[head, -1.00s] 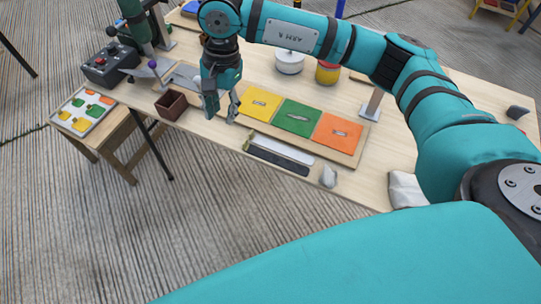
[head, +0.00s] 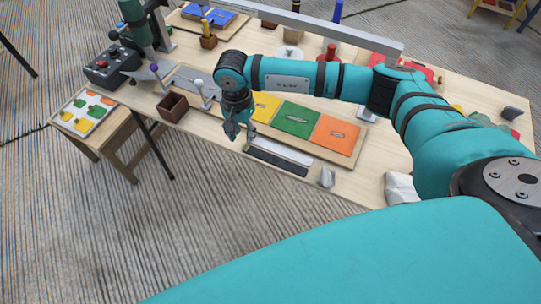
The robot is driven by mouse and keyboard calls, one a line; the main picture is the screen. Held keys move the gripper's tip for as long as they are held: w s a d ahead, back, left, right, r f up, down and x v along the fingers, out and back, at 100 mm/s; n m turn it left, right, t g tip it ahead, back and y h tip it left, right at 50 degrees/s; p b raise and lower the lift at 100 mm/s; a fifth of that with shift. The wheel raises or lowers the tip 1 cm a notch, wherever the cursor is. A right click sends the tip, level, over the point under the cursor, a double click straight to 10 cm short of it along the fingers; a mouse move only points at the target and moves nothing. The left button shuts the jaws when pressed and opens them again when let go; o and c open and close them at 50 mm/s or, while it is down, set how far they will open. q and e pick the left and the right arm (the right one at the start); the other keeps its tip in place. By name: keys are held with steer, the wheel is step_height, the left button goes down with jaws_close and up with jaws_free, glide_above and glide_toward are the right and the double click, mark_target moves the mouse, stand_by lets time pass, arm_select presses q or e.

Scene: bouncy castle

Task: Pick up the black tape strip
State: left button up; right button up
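The black tape strip (head: 278,162) lies near the front edge of the wooden table, alongside a white strip (head: 283,150). Its left end is close to my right gripper (head: 240,137). The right gripper points down at the table's front edge, just left of the strips, with its fingers apart and nothing seen between them. I cannot tell its exact height above the table. My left gripper is not in view.
A board with yellow (head: 265,106), green (head: 297,119) and orange (head: 335,134) panels lies behind the strips. A brown open box (head: 172,106) stands left of the gripper. A small grey object (head: 326,178) sits right of the strips. A control box (head: 112,66) stands farther left.

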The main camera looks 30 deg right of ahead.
mark_target(245, 143)
steer(key=shift+d+f+p, duration=0.15)
steer(key=shift+f+p, duration=0.1)
steer(key=shift+f, duration=0.95)
steer(key=shift+d+f+p, duration=0.1)
steer(key=shift+f+p, duration=0.15)
steer(key=shift+f, duration=0.9)
jaws_close()
